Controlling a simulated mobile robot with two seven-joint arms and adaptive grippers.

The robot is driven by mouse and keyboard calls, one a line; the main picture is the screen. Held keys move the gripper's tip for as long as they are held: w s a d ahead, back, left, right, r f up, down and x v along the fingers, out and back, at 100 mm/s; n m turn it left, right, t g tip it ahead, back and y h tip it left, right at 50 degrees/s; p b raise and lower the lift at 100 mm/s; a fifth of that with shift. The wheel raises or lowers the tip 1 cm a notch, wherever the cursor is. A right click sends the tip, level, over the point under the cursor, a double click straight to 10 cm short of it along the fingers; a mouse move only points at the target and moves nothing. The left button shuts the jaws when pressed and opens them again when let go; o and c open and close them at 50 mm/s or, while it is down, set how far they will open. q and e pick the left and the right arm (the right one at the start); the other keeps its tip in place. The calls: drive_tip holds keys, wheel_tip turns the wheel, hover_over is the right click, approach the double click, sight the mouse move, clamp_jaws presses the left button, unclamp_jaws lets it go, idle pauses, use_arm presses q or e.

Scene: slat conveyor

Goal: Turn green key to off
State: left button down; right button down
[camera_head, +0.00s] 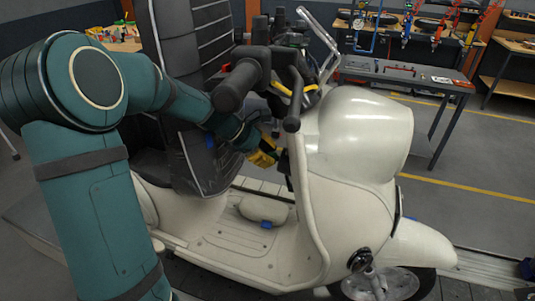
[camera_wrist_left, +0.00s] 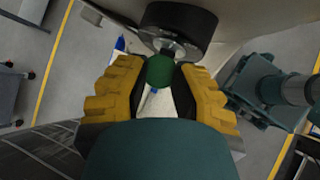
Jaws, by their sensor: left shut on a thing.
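The cream scooter (camera_head: 360,140) stands in front of me. My left arm reaches in from the left, and its yellow-fingered gripper (camera_head: 265,152) is behind the handlebar, at the inner side of the scooter's front shield. In the left wrist view, the yellow fingers of this gripper (camera_wrist_left: 159,95) are on either side of the round green key (camera_wrist_left: 159,70) and shut on it. The key sits at a dark round lock with a metal face (camera_wrist_left: 178,22). In the head view the key is hidden. My right gripper is not seen.
The handlebar grip (camera_head: 291,124) and the front shield are close to my left gripper. A grey workbench (camera_head: 400,75) is behind the scooter, with open floor to the right.

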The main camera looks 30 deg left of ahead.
use_arm(q)
drive_tip(key=shift+n+g, duration=0.4)
drive_tip(key=shift+g, duration=0.1)
drive_tip(key=shift+s+r+g, duration=0.15)
drive_tip(key=shift+s+g, duration=0.15)
drive_tip(key=c, duration=1)
unclamp_jaws()
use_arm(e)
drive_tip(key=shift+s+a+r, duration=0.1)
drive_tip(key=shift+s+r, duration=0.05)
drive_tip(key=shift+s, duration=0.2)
